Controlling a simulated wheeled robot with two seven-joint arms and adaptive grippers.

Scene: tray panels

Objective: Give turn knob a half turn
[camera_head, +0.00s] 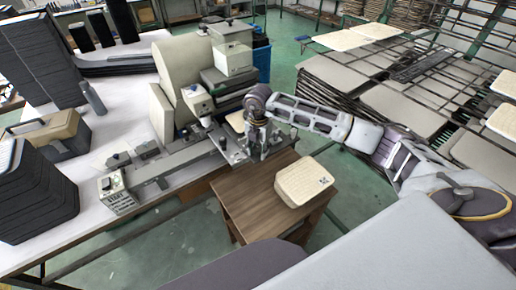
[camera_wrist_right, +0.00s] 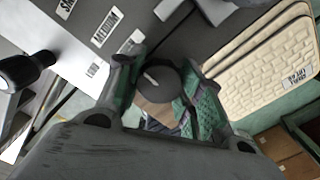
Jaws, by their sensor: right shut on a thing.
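The turn knob (camera_wrist_right: 158,78) is a dark round knob with a short pale mark on its face, seen in the right wrist view. The mark slants toward the upper left. My right gripper (camera_wrist_right: 160,103) has one finger on each side of the knob and is shut on it. Beside it a grey panel carries white labels, one reading MEDIUM (camera_wrist_right: 107,28). In the head view my right gripper (camera_head: 262,150) points down at the front of the beige machine (camera_head: 180,78) and hides the knob. My left gripper is not in view.
A wooden stand (camera_head: 255,192) bears a pale tray panel (camera_head: 305,182) close to the right gripper. Several pale panels (camera_wrist_right: 262,62) lie close by in the wrist view. A black lever knob (camera_wrist_right: 22,70) sticks out at left. Dark trays (camera_head: 32,195) stand on the white table.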

